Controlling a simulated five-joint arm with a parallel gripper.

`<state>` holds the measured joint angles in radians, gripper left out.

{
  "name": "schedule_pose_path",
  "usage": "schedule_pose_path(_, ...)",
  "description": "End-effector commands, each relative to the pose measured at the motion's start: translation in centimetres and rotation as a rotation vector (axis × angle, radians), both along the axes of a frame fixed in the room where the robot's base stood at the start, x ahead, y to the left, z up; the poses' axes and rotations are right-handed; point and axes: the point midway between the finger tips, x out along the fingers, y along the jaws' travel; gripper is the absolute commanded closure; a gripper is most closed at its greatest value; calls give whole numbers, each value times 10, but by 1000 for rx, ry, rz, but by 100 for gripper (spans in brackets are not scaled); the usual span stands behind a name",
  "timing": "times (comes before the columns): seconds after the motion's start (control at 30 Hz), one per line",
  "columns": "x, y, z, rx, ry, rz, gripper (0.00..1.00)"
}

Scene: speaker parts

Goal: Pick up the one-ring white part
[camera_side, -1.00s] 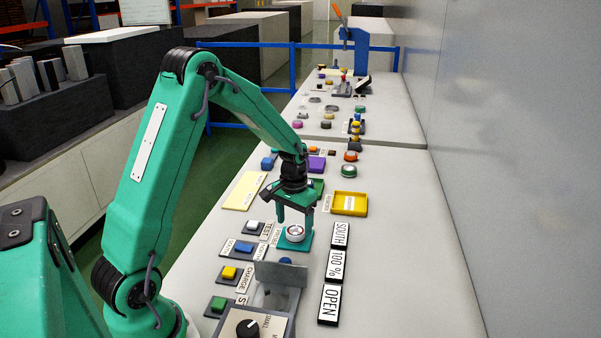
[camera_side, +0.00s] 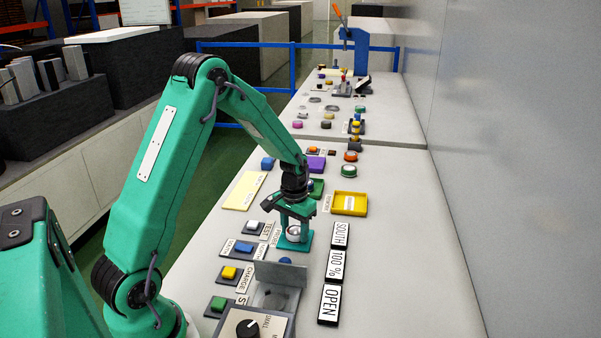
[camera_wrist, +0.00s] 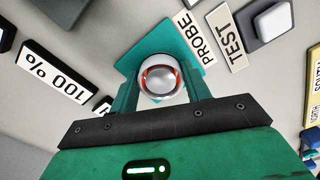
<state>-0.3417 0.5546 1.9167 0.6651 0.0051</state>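The white part (camera_wrist: 160,77) is round, with a silvery dome in its middle and a red-orange ring around it. It sits on a teal square plate (camera_wrist: 185,45) by the PROBE label. In the side view the white part (camera_side: 294,232) shows small between my fingers, on the same teal plate (camera_side: 283,241). My gripper (camera_side: 294,238) points down over the plate, with one finger on each side of the part. In the wrist view my gripper (camera_wrist: 162,86) looks open around it; I cannot tell whether either finger touches it.
A grey bracket (camera_side: 281,273) and a knob box (camera_side: 249,328) stand in front. A yellow tray (camera_side: 364,204) lies behind to the right. Label blocks such as the SOUTH block (camera_side: 340,234) line the right. Coloured button plates line the left.

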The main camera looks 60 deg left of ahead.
Motion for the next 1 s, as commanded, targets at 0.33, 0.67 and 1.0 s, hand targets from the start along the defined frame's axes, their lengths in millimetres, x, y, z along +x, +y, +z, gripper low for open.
schedule_pose_path(0.33, 1, 0, 1, 1, -2, 0, 91)
schedule_pose_path(0.67, 1, 0, 16, 1, -4, 0, 91)
schedule_pose_path(1.0, -4, -24, 57, 2, -5, -4, 91)
